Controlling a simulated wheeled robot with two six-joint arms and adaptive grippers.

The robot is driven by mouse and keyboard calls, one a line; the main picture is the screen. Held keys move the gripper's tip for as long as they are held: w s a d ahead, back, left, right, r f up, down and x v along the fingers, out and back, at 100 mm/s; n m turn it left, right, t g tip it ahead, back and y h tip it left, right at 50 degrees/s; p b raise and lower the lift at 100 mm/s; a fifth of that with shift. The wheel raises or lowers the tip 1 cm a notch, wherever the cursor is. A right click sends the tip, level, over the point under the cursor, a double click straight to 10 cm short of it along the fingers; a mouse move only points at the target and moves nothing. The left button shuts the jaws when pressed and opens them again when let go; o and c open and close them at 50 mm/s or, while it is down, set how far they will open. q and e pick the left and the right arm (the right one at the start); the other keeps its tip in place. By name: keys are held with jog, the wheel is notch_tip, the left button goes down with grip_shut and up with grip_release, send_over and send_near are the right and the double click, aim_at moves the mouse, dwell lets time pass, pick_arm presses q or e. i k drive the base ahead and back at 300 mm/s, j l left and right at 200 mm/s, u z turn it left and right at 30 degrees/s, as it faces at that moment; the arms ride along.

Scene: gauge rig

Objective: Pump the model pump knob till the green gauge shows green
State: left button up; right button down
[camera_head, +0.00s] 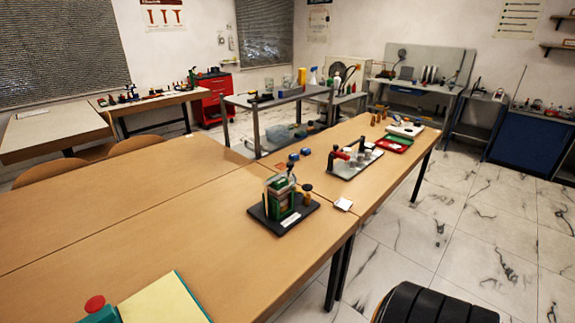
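The model pump rig (284,222) stands on a black base plate near the right edge of the wooden table. On the plate is a green-framed block (279,199) with a clear vessel behind it. A small dark knob (307,188) stands upright at the plate's right side, apparently the pump knob. The gauge face is too small for me to read its colour. Neither of my grippers is in view, and nothing touches the rig.
A white card (343,204) lies right of the rig. Behind are small blue blocks (293,157), a grey tray (355,164) and a red tray (393,143). A teal item with a red knob (95,303) and a yellow board (163,303) are at front left. The table's left part is clear.

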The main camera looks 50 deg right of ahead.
aim_at(307, 188)
jog(key=z, duration=1.5)
